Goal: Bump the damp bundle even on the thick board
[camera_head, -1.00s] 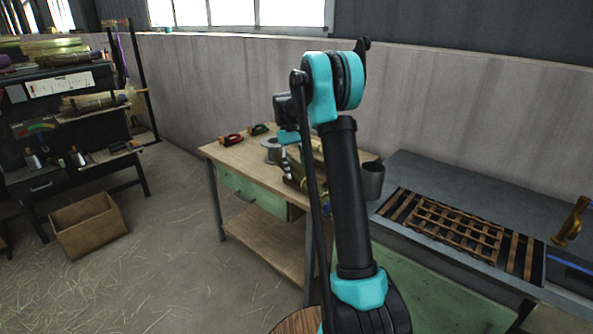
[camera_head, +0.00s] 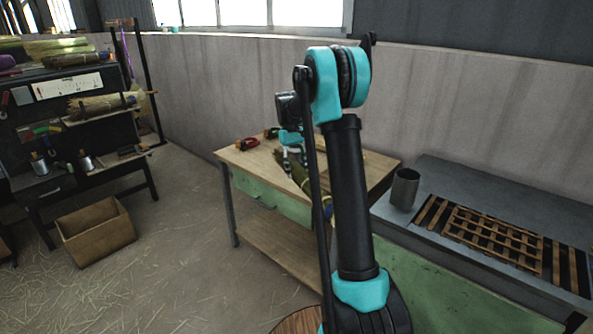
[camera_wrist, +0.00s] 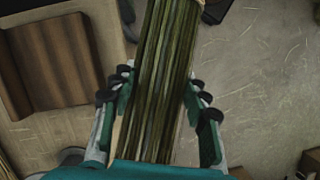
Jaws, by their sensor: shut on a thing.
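My gripper (camera_wrist: 158,112) is shut on the damp bundle (camera_wrist: 163,75), a sheaf of long green-brown stalks running up through the wrist view between the two fingers. In the head view the bundle (camera_head: 299,178) slants down to the right from my gripper (camera_head: 292,158), near the front of the wooden worktable, and is partly hidden behind my arm. A thick brown board (camera_wrist: 48,62) lies left of the bundle in the wrist view, apart from it. My arm hides the board in the head view. The bundle's far end is cut off by the wrist picture's top edge.
The worktable (camera_head: 246,160) carries red-handled tools (camera_head: 247,144). To its right, a grey bench (camera_head: 440,180) holds a metal cup (camera_head: 405,188) and wooden slat rack (camera_head: 495,238). A cardboard box (camera_head: 95,232) stands on the straw-strewn, mostly open floor at left.

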